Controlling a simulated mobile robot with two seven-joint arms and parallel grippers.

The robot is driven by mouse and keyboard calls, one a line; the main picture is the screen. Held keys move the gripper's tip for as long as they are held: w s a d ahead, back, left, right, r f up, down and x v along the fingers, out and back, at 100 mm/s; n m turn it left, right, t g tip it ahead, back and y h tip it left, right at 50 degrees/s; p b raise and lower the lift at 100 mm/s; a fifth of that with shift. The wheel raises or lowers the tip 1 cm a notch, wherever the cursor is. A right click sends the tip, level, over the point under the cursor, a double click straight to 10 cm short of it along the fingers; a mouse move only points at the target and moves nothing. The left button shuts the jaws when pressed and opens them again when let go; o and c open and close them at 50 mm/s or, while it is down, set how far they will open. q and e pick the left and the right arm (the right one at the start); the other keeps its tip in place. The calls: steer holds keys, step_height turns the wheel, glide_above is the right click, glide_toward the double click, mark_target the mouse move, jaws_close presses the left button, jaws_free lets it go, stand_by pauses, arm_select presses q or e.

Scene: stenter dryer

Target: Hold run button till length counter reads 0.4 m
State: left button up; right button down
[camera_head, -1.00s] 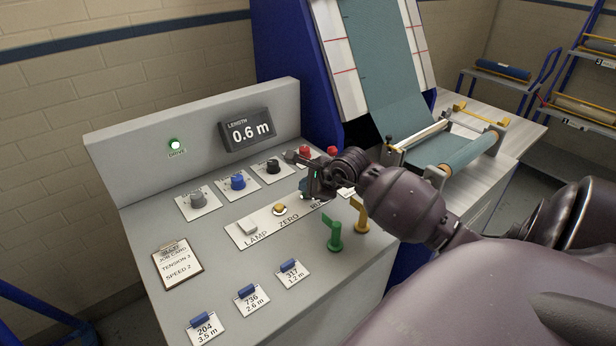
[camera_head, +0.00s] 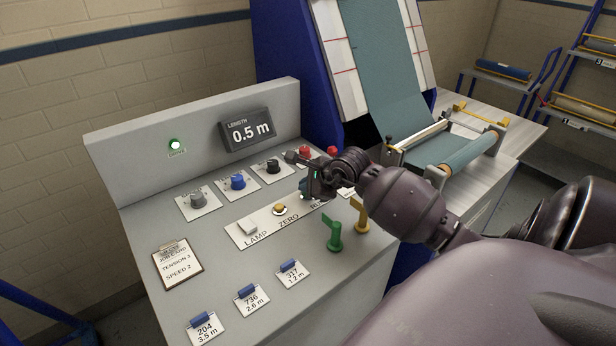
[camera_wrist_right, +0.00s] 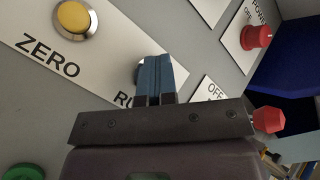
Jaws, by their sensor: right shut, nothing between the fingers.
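The length counter (camera_head: 246,131) on the console's upright panel reads 0.5 m. I cannot see how far the button is pressed. My left gripper is not in view.
The yellow zero button (camera_head: 280,209) and the lamp switch (camera_head: 248,229) share the strip. Several knobs, including a blue one (camera_head: 238,181), stand behind it. Green (camera_head: 334,234) and yellow (camera_head: 360,214) levers stand in front. Teal fabric (camera_head: 383,75) runs down to a roller at the right.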

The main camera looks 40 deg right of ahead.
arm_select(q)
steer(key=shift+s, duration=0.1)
arm_select(e)
steer(key=shift+r, duration=0.1)
stand_by(0.4)
steer(key=shift+r+p, duration=0.4)
steer(key=shift+r, duration=0.2)
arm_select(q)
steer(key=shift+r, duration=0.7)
arm_select(e)
steer(key=shift+r, duration=0.35)
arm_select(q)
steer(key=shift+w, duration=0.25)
arm_select(e)
steer(key=shift+r+p, duration=0.6)
steer(key=shift+r, duration=0.15)
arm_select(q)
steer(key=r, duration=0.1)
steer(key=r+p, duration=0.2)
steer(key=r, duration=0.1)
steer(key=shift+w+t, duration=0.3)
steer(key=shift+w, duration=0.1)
arm_select(e)
step_height(320, 180, up, 4)
steer(key=shift+f, duration=0.25)
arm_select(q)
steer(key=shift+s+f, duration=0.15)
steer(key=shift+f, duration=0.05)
